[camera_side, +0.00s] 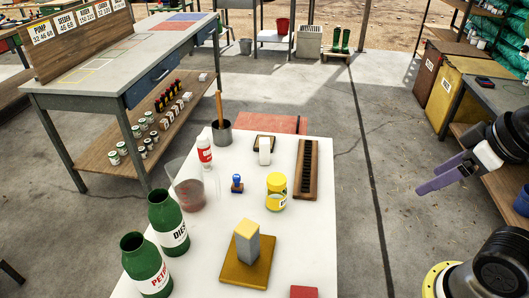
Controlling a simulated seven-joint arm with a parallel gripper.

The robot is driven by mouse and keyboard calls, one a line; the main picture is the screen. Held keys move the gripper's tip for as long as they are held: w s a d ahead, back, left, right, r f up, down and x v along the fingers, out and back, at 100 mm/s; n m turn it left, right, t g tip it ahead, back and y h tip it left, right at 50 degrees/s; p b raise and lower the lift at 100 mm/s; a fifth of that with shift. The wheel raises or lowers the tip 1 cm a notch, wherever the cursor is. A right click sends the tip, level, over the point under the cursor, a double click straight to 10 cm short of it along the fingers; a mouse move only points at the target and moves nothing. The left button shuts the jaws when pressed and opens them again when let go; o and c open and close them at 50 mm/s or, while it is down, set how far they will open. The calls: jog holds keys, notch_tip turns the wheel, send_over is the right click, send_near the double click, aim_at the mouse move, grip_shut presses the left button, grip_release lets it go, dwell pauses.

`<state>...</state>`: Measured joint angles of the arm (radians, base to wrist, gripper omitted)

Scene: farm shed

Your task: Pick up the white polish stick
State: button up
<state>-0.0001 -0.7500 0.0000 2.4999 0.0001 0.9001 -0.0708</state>
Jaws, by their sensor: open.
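A small white upright-looking block (265,153), which looks most like the white polish stick, is at the far part of the white table (318,235). It is against or in front of a small dark-framed piece (262,139); I cannot tell whether they touch. My gripper (430,179), with purple-grey fingers, is at the right, in the air beyond the table's right edge. It is open and empty, well apart from the white block.
A blue-handled stamp (237,183), clear beaker (188,185), red-white bottle (204,150), green bottles (168,222) and a grey block on a board (247,243) share the table.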

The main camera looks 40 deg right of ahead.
jog(key=w+d+r+n+t+h, duration=0.1)
jog(key=w+d+r+n+t, duration=0.1)
jog(key=w+r+n, duration=1.1)
jog(key=n+g+h, duration=0.2)
jog(key=n+g, duration=0.2)
jog(key=n, duration=1.2)
send_over(263, 142)
jog(key=s+a, duration=0.2)
notch_tip(263, 142, down, 25)
jog(key=shift+y, duration=0.3)
jog(key=x, duration=0.8)
jog(key=shift+s+d, duration=0.15)
jog(key=shift+s, duration=0.1)
jog(key=shift+s+d+x, duration=0.1)
jog(key=shift+x, duration=1.4)
jog(key=shift+s+d+x, duration=0.15)
jog(key=shift+x, duration=1.3)
